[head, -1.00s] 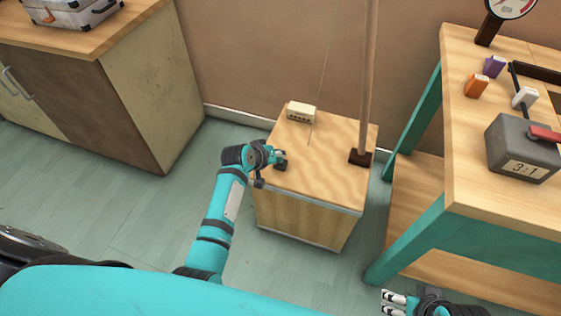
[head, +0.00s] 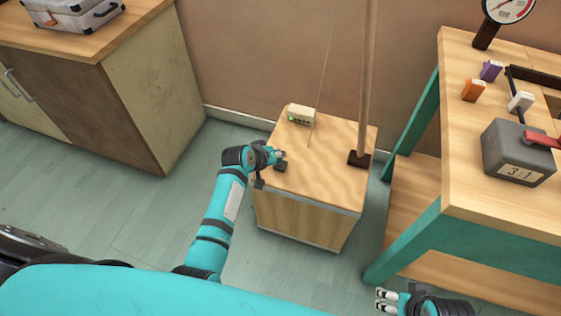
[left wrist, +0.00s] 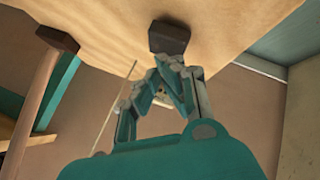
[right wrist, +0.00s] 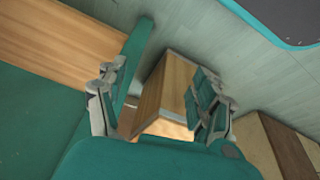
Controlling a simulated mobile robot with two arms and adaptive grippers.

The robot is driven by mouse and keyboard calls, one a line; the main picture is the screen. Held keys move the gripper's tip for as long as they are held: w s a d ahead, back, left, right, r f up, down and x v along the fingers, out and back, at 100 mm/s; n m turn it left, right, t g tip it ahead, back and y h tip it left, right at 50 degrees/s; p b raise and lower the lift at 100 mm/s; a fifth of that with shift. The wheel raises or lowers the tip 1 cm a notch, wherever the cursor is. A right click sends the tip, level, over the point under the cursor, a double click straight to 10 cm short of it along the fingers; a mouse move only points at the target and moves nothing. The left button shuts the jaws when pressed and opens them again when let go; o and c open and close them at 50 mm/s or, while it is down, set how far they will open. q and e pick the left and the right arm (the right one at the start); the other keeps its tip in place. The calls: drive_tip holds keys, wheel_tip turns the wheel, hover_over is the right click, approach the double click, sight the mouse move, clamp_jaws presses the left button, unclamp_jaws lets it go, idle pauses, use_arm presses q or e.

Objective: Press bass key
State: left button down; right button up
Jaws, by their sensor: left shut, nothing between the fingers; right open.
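The bass is a wooden box (head: 310,215) with a pole (head: 365,80) and a thin string rising from its top. A small dark block (head: 281,167), which looks like the key, sits near the left edge of the box top; it also shows in the left wrist view (left wrist: 168,37). My left gripper (head: 279,156) is shut and empty, its tips right by the block. I cannot tell if they touch it. My right gripper (head: 381,300) is open and empty, low beside the workbench; its spread fingers show in the right wrist view (right wrist: 162,82).
A cream box (head: 301,114) with small green lights stands at the back of the box top. A teal-legged workbench (head: 455,150) on the right carries a grey block (head: 515,155), coloured pieces and a gauge (head: 510,8). A cabinet (head: 120,95) with a case stands left. Floor between is clear.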

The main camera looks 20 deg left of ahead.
use_arm(q)
drive_tip(key=shift+r+p, duration=0.3)
drive_tip(key=shift+r, duration=0.05)
use_arm(e)
drive_tip(key=shift+w+f, duration=0.15)
drive_tip(key=shift+f, duration=0.55)
use_arm(q)
drive_tip(key=shift+r, duration=0.1)
drive_tip(key=shift+r, duration=0.1)
drive_tip(key=shift+r+p, duration=0.65)
drive_tip(key=shift+p, duration=0.3)
drive_tip(key=shift+r+p, duration=0.4)
drive_tip(key=shift+p, duration=0.05)
drive_tip(key=shift+r+p, duration=0.45)
drive_tip(key=shift+p, duration=0.05)
drive_tip(key=shift+r+p, duration=0.55)
drive_tip(key=shift+p, duration=0.1)
drive_tip(key=shift+r+p, duration=0.3)
use_arm(e)
drive_tip(key=s+f, duration=0.2)
drive_tip(key=f, duration=0.7)
drive_tip(key=s+f+g, duration=0.1)
drive_tip(key=s+f, duration=0.1)
drive_tip(key=f, duration=0.7)
drive_tip(key=shift+s+d+f, duration=0.2)
drive_tip(key=shift+s+f, duration=0.05)
drive_tip(key=shift+s, duration=0.15)
use_arm(q)
drive_tip(key=shift+f, duration=0.1)
